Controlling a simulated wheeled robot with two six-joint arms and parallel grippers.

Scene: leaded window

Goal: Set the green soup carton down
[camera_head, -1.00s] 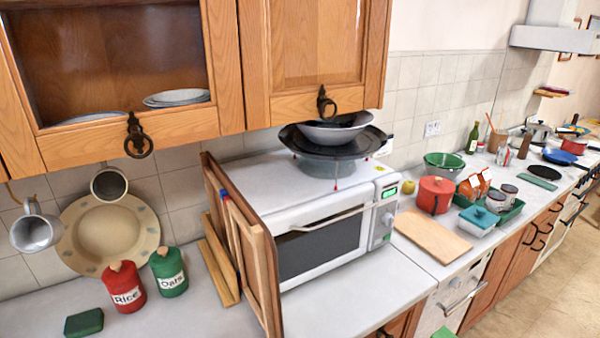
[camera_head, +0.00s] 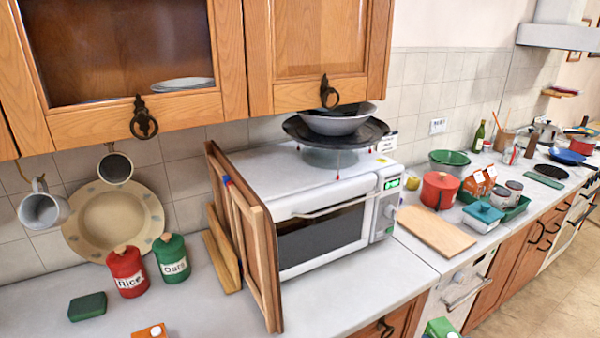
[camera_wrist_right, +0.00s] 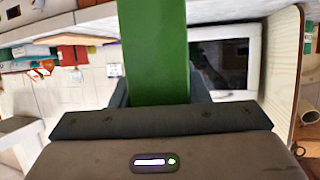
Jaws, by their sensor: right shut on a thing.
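The green soup carton (camera_wrist_right: 155,50) fills the upper middle of the right wrist view, a tall plain green band. My right gripper (camera_wrist_right: 158,92) is shut on it, with a dark finger on each side. In the head view, the top of the green carton (camera_head: 440,328) with a pale cap shows at the bottom edge, in front of the counter front and lower cabinets. The carton's lower end and any contact under it are hidden. My left gripper is in neither current view.
A microwave (camera_head: 325,225) stands on the counter beside an upright wooden board (camera_head: 250,240). A wooden cutting board (camera_head: 435,230) lies right of it. An orange carton top (camera_head: 150,331) shows at the bottom left. Bare counter (camera_head: 350,285) lies before the microwave.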

